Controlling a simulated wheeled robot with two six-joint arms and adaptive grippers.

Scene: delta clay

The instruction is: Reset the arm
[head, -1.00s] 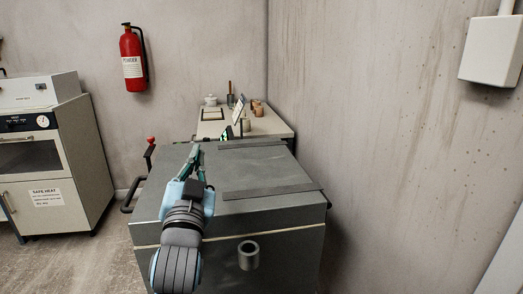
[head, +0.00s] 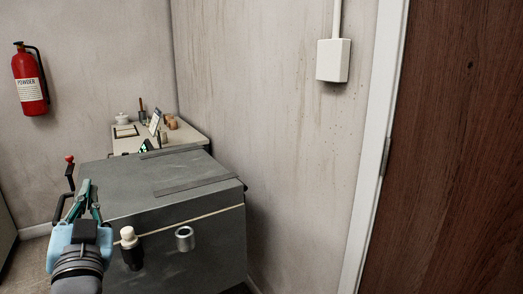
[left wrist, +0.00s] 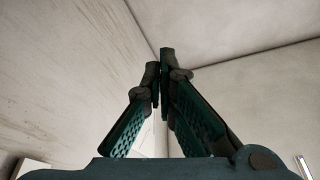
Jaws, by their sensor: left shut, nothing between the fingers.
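My left gripper (head: 84,190) is at the lower left of the head view, in front of the grey chest-like cabinet (head: 130,191). Its fingers point up. In the left wrist view the gripper (left wrist: 160,62) has its fingertips together with nothing between them. Behind the fingers that view shows bare wall and ceiling. My right gripper is in neither view.
A black bottle-like thing with a pale top (head: 130,250) and a grey ring (head: 184,239) show at the cabinet's front. A small table (head: 190,138) with pots stands behind. A fire extinguisher (head: 30,80) hangs left. A brown door (head: 450,150) is right.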

